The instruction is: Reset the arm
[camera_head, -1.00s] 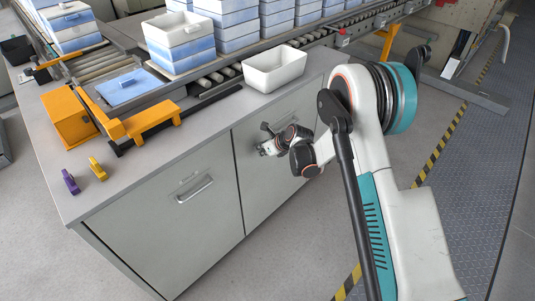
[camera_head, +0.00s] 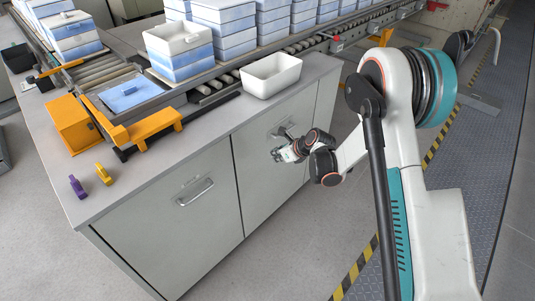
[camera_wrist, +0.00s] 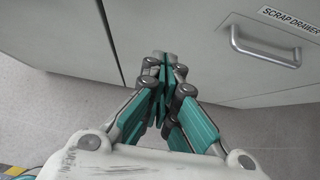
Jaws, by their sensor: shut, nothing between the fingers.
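My gripper (camera_head: 277,155) is in front of the grey cabinet front, below the counter edge, in the head view. In the wrist view my gripper (camera_wrist: 164,62) is shut, its teal-sided fingers together with nothing between them. My arm folds down from the right of the head view, with its elbow high beside the counter. The grey cabinet (camera_head: 190,231) has flat doors and drawers. A drawer labelled "SCRAP DRAWER" (camera_wrist: 285,20) with a metal handle (camera_wrist: 265,48) is to the right of the fingers in the wrist view.
On the counter (camera_head: 185,155) stand a white open bin (camera_head: 271,83), an orange fixture (camera_head: 152,127), a purple clip (camera_head: 77,187) and a yellow clip (camera_head: 103,174). Blue-white boxes (camera_head: 180,58) line the roller conveyor behind. Grey floor (camera_head: 290,240) is open before the cabinet.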

